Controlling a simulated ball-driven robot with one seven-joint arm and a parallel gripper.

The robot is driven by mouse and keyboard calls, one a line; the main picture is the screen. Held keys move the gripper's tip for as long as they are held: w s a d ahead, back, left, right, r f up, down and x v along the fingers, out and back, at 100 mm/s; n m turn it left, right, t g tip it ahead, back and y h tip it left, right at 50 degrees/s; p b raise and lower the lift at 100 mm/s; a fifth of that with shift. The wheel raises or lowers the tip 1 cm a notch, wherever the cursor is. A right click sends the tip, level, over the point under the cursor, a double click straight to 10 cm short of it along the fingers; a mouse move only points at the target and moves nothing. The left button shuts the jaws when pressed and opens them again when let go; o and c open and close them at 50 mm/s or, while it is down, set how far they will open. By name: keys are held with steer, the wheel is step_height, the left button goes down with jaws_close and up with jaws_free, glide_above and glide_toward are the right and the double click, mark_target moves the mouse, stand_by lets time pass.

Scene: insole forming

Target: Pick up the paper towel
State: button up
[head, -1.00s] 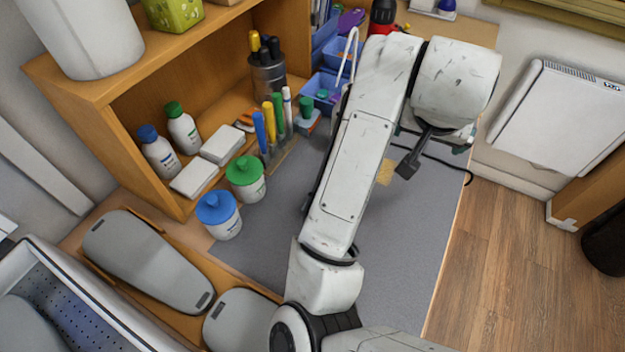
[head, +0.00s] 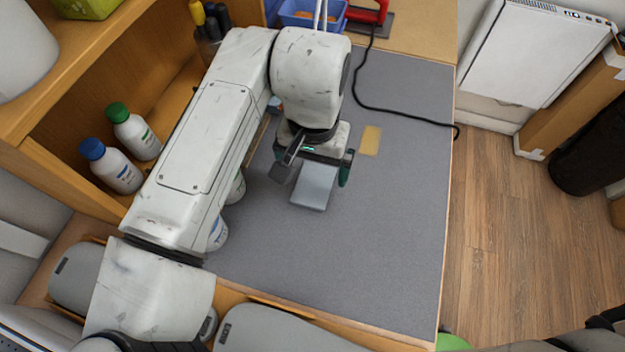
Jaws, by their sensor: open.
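A pale grey-white flat block (head: 314,190), perhaps the folded paper towel, lies on the grey mat (head: 330,245) in the head view. Its far end is hidden under my gripper (head: 317,172). My gripper is open and directly over the block, with a green-tipped finger at its right side.
A tan pad (head: 371,140) lies right of the gripper. A black cable (head: 405,113) crosses the mat's far right. White bottles (head: 118,170) stand in the wooden shelf (head: 60,110) at left. My arm partly hides tubs beside it. The near mat is clear.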

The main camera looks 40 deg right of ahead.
mark_target(314, 183)
steer(key=shift+w+d+f+p, duration=0.1)
steer(key=shift+f+p, duration=0.15)
steer(key=shift+f, duration=1.15)
steer(key=shift+w+d+f+p, duration=0.1)
steer(key=shift+f+p, duration=0.1)
steer(key=shift+f, duration=1.2)
steer(key=c, duration=1.2)
steer(key=shift+o, duration=0.2)
steer(key=shift+r, duration=0.1)
steer(key=shift+r, duration=0.6)
steer(key=s+d+r+b, duration=0.1)
steer(key=s+d+r, duration=0.4)
steer(key=s+r, duration=0.6)
steer(key=shift+s+d+r, duration=0.2)
steer(key=shift+s+r, duration=0.15)
steer(key=shift+s, duration=0.6)
